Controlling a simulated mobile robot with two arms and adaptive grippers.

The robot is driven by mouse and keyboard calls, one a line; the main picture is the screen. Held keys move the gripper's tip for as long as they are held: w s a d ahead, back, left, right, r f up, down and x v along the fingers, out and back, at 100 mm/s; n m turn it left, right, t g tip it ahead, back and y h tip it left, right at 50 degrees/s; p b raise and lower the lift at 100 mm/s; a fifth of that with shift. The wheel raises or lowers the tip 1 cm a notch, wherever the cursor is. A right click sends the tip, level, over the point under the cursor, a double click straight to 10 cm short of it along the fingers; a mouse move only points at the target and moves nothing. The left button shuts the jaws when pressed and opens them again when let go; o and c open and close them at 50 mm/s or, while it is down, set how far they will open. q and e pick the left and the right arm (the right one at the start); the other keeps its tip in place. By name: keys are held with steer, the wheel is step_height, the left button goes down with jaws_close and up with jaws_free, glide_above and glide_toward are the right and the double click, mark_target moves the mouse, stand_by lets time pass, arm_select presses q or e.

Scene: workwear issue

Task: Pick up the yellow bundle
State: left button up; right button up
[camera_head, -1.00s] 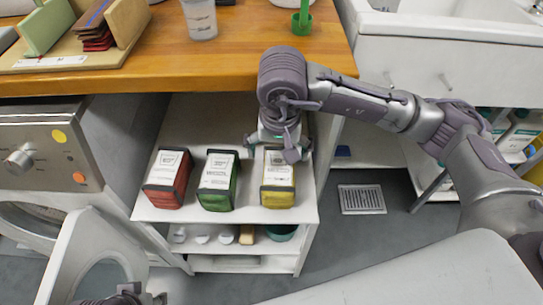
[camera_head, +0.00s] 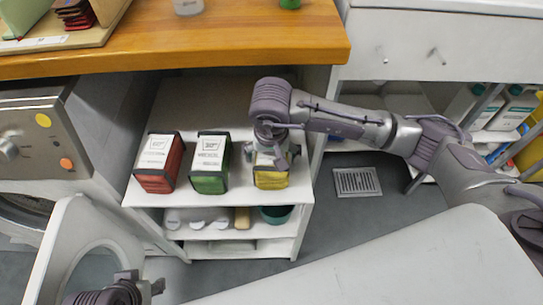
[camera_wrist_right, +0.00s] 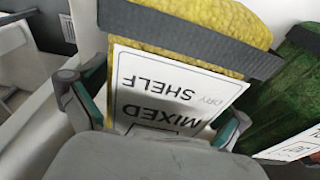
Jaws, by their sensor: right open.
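The yellow bundle (camera_head: 271,181), with a dark band and a white label, stands on the top shelf of a white unit, rightmost of three bundles. My right gripper (camera_head: 272,156) is over it and hides much of its top. In the right wrist view the yellow bundle (camera_wrist_right: 205,22) has its label, reading "MIXED" and "DRY SHELF", between the fingers of my open right gripper (camera_wrist_right: 158,115). I cannot tell whether the fingers touch it. My left gripper (camera_head: 145,286) is at the bottom left, far from the bundle, and its jaws are unclear.
A green bundle (camera_head: 210,181) stands just left of the yellow one, with a red bundle (camera_head: 160,180) further left. A wooden countertop (camera_head: 220,38) overhangs the shelf behind. An open washer door (camera_head: 62,235) is at lower left. A teal bowl (camera_head: 277,213) sits on the lower shelf.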

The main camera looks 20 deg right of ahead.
steer(key=c, duration=1.2)
